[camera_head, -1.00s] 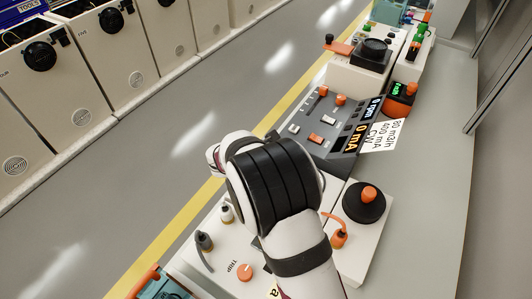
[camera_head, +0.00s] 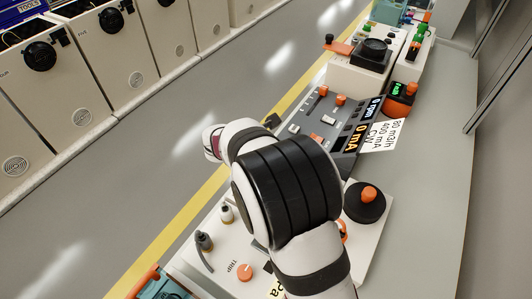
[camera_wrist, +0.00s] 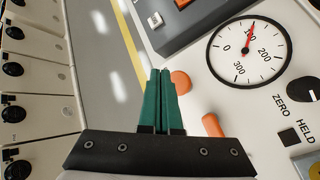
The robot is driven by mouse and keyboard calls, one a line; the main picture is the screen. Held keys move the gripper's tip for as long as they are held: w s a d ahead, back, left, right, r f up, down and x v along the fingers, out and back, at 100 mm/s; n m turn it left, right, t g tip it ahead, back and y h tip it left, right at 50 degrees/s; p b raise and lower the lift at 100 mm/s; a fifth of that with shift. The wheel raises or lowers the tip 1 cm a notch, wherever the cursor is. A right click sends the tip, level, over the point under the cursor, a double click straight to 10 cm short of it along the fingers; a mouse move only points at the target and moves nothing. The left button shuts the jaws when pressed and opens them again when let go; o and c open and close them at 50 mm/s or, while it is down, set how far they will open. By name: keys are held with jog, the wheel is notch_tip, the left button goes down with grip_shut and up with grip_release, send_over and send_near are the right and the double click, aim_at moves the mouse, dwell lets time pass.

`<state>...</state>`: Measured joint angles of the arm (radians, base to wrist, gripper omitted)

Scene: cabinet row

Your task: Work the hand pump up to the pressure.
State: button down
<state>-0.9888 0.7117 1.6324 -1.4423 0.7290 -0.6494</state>
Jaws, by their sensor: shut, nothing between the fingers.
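In the wrist view my gripper (camera_wrist: 160,74) has its green fingers shut and empty. The fingertips appear beside an orange round knob (camera_wrist: 181,82); I cannot tell whether they touch. An orange handle-like part (camera_wrist: 212,125) stands to their right; I cannot tell for sure that it is the pump's handle. A white round gauge (camera_wrist: 249,51) marked 0 to 300 has its red needle near 100. In the head view my arm hides my gripper and the gauge. A small orange part (camera_head: 343,230) shows just right of my arm.
A black round knob with orange top (camera_head: 367,203) is close on the right of my arm. A dark panel (camera_head: 318,121) with switches and displays lies beyond. The aisle floor (camera_head: 190,130) is clear.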

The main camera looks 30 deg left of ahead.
jog(key=shift+r, duration=1.4)
